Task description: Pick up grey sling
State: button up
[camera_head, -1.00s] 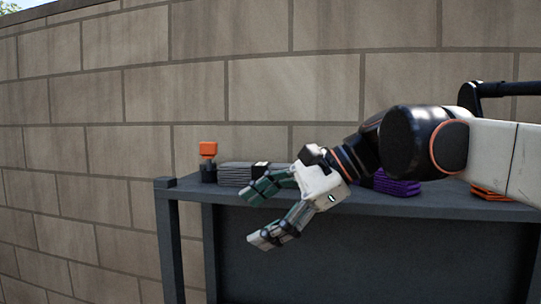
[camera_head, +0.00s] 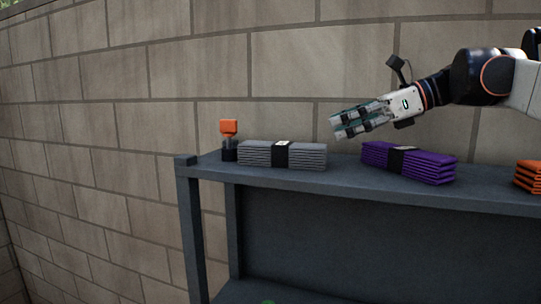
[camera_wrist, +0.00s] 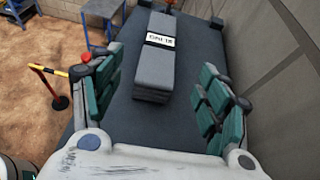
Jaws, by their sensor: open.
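The grey sling (camera_head: 258,153) is a folded stack with a black band and a white label. It lies on the dark grey shelf (camera_head: 345,178) near its left end. In the wrist view the grey sling (camera_wrist: 154,70) lies lengthwise ahead, seen between the fingers. My gripper (camera_head: 338,127) is above the shelf, to the right of the grey sling and higher than it, with its fingers pointing left. In the wrist view my gripper (camera_wrist: 158,98) is open, with nothing between its green-padded fingers.
An orange-topped object (camera_head: 229,140) stands left of the grey sling. A purple folded sling (camera_head: 408,162) lies to the right, below my gripper, and an orange one (camera_head: 527,175) at the right edge. A block wall (camera_head: 270,70) rises behind. A barrier post (camera_wrist: 59,102) stands on the sandy floor.

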aim_at(291, 144)
jog(key=x, duration=0.8)
jog(key=shift+s+a+p, duration=0.1)
jog(key=shift+a+p, duration=0.15)
jog(key=shift+p, duration=0.15)
jog(key=shift+f+p+x, duration=0.15)
jog(key=shift+p+x, duration=0.15)
jog(key=shift+x, duration=1.1)
jog(key=shift+f+p+x, duration=0.15)
jog(key=shift+p+x, duration=0.1)
jog(key=shift+x, duration=1.1)
jog(key=shift+d, duration=0.3)
jog(key=shift+c, duration=0.3)
jog(key=c, duration=1.5)
jog(key=shift+o, duration=0.2)
jog(key=shift+r, duration=0.15)
